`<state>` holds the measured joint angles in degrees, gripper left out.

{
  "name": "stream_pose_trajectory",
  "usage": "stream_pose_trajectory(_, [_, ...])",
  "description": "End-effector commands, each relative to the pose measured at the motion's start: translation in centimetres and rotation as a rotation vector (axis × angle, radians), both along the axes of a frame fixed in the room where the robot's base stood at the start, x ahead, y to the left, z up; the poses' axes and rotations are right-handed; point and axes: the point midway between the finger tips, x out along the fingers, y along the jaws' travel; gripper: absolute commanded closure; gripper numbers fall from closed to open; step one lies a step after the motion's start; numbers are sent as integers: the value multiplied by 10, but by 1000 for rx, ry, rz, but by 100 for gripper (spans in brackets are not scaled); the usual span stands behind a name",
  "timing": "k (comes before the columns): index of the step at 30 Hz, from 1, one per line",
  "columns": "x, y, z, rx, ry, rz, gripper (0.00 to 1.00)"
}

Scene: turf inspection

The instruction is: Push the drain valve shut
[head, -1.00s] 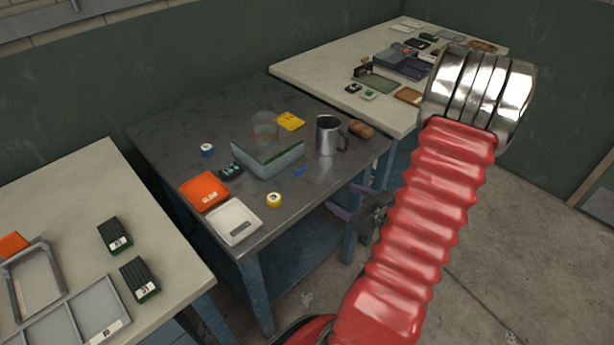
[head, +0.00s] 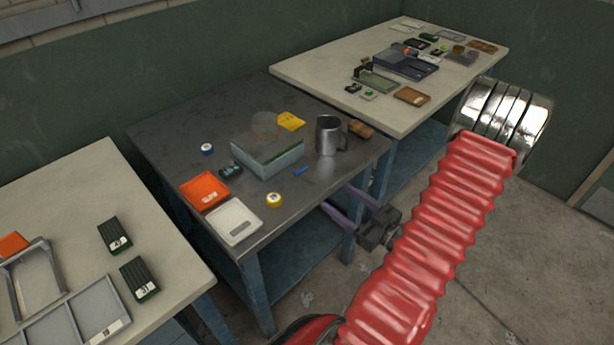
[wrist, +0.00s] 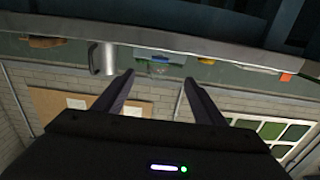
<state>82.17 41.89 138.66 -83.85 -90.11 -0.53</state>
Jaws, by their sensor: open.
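I cannot pick out a drain valve for certain in either view. On the dark middle table stands a grey box with a green top (head: 270,154), a clear cylinder (head: 265,124) at its back and a small blue piece (head: 300,170) in front of its right corner. My gripper (head: 338,197) is open and empty at the table's front right edge, its fingers pointing towards the table and looking lower than its top. In the wrist view the two fingers stand apart (wrist: 159,76), and the tabletop edge with the mug lies beyond them.
A metal mug (head: 329,136) and a brown piece (head: 361,129) stand right of the box. The table's edge (head: 310,218) is close to my gripper. Floor is clear at right.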

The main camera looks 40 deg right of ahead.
Motion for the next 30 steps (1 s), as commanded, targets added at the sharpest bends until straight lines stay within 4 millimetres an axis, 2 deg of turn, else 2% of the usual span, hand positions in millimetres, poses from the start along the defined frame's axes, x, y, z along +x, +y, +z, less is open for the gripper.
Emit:
stream_pose_trajectory(8, [20, 1, 0, 0, 1, 3, 36])
stream_pose_trajectory(30, [99, 3, 0, -1, 1, 3, 36])
